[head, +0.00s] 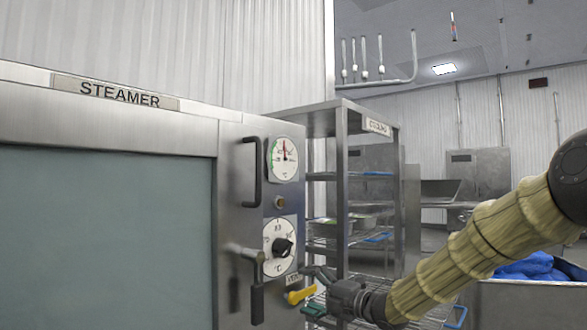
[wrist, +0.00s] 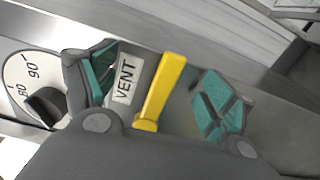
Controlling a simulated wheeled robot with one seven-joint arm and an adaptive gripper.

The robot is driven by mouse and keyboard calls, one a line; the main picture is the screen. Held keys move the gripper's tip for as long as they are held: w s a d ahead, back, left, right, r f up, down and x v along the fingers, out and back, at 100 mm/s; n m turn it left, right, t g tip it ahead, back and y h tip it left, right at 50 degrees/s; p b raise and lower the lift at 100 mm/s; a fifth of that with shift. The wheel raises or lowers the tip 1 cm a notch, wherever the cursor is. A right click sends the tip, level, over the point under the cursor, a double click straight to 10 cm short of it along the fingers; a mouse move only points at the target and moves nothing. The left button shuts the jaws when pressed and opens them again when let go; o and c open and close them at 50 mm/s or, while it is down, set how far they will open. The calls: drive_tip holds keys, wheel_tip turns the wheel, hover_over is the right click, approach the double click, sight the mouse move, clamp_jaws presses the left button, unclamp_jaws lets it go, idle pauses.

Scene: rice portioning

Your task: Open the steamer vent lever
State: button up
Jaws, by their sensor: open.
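The steamer (head: 125,110) fills the left of the head view, its door shut. The yellow vent lever (head: 301,295) sits low on its control panel, just under the VENT label (head: 294,279). In the wrist view the yellow lever (wrist: 163,92) stands between my two teal-padded fingers, with the VENT label (wrist: 125,80) beside it. My gripper (head: 315,291) is open around the lever, and a gap shows between the lever and the right pad. The left pad is also apart from the lever. My gripper also shows in the wrist view (wrist: 158,98).
Above the lever are a temperature dial with a black knob (head: 283,247), a round gauge (head: 285,159) and a black door handle (head: 254,172). A wire shelf rack (head: 342,190) stands just right of the steamer. A bin with blue contents (head: 530,268) is at the far right.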

idle(0.3)
drive_tip(key=v, duration=0.8)
idle(0.5)
idle(0.3)
